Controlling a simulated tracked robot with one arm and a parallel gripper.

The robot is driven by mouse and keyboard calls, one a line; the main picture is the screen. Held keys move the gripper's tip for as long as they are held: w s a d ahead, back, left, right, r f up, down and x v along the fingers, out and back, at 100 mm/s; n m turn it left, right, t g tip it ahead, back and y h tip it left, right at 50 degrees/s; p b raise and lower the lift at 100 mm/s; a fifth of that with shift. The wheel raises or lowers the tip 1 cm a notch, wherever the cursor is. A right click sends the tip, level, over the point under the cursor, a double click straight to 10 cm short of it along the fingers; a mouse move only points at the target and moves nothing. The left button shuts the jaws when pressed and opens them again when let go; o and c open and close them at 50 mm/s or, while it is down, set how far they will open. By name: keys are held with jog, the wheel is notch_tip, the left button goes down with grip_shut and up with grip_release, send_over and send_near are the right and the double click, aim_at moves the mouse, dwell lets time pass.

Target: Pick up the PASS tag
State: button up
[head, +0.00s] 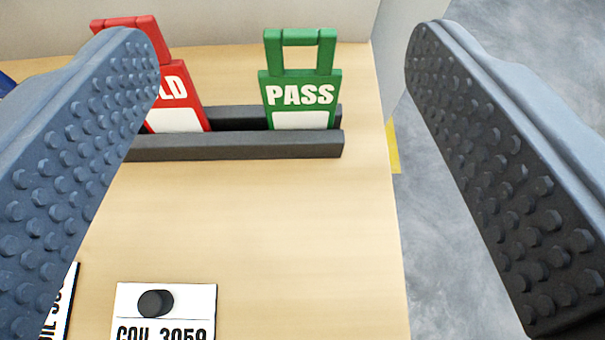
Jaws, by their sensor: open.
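The green PASS tag (301,94) stands upright in a dark grey slotted holder (240,146) at the back of the wooden table. It has a loop handle on top, white PASS lettering and a white panel below. Its lower edge is hidden by the holder's front bar. My gripper (280,60) is open, with its two studded grey fingers wide apart at the left and right of the view. The PASS tag shows between the fingers, apart from both, nearer the middle than either finger. Nothing is between the fingertips.
A red tag (176,90), lettering ending in "LD", stands left of the PASS tag, partly hidden by my left finger. A blue thing (6,82) shows at far left. A COIL 3059 label (166,312) lies on the table (270,230) in front. The table's right edge is near the holder.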

send_near(300, 41)
jog(key=shift+s+f+b+x, duration=0.1)
jog(key=shift+f+b+x, duration=0.1)
jog(key=shift+x, duration=1.85)
jog(key=shift+s+f+b+x, duration=0.1)
jog(key=shift+f+x, duration=0.15)
jog(key=shift+x, duration=1.75)
jog(key=shift+s+f+b+x, duration=0.1)
jog(key=shift+f+x, duration=0.1)
jog(key=shift+x, duration=1.85)
jog(key=shift+w, duration=0.4)
jog(key=c, duration=1.3)
